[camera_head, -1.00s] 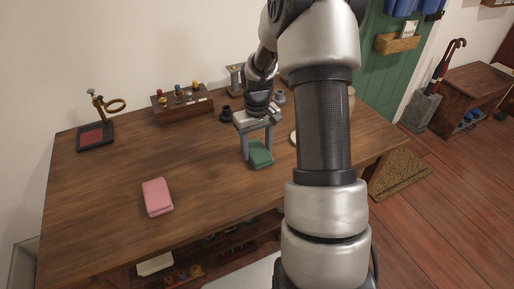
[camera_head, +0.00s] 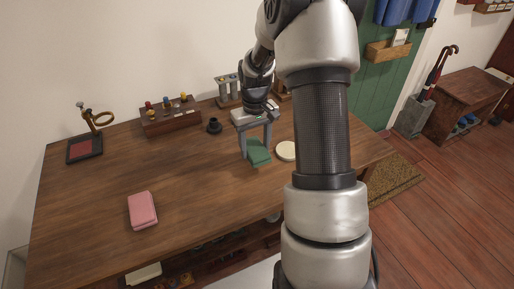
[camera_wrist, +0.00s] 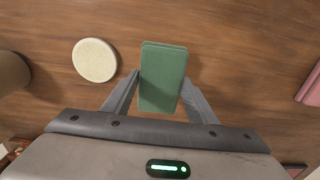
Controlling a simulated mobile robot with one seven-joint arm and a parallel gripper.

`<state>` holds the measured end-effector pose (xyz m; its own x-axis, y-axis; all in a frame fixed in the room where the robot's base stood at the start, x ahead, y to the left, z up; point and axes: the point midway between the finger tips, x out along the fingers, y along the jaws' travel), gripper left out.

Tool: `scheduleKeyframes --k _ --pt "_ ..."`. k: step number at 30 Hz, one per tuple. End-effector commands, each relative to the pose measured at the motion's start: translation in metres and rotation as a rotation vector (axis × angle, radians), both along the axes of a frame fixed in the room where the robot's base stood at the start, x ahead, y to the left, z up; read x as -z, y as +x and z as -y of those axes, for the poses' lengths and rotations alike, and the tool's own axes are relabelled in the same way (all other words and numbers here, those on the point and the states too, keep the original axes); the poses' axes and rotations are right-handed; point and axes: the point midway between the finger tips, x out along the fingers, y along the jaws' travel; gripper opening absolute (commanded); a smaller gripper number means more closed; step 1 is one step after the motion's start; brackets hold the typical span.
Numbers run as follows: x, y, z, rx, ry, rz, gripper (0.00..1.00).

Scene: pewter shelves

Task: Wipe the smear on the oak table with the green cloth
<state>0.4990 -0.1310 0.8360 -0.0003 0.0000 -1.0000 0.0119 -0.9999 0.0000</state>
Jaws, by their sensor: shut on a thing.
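The green cloth (camera_head: 258,153) is a folded, block-like pad at the tips of my gripper (camera_head: 255,144). In the wrist view the cloth (camera_wrist: 163,72) lies between the two grey fingers of my gripper (camera_wrist: 161,80), which are shut on its sides. The oak table (camera_head: 190,185) is below it, its brown top also filling the wrist view (camera_wrist: 225,45). I cannot tell whether the cloth touches the table or hangs just above it. I make out no smear in either view; my arm hides part of the table's right side.
A cream disc (camera_head: 286,151) lies just right of the cloth. A pink folded pad (camera_head: 142,210) lies near the front left. A dark cup (camera_head: 214,126), a wooden rack (camera_head: 171,117) and a brass stand (camera_head: 88,146) are along the back. The left-middle tabletop is clear.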

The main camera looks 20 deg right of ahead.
Motion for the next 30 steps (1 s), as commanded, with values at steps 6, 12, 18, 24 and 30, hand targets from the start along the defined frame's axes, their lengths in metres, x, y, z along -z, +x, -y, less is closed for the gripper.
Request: scheduleKeyframes --k 6,12,18,24,30 --pt "-0.024 0.002 -0.004 -0.001 0.000 0.001 0.28" --pt "-0.034 0.003 -0.007 -0.001 0.000 0.001 0.28" --pt "-0.034 0.003 -0.007 -0.001 0.000 0.001 0.28" --pt "-0.034 0.003 -0.007 -0.001 0.000 0.001 0.28" --pt "-0.034 0.002 -0.008 -0.002 0.000 0.001 0.28"
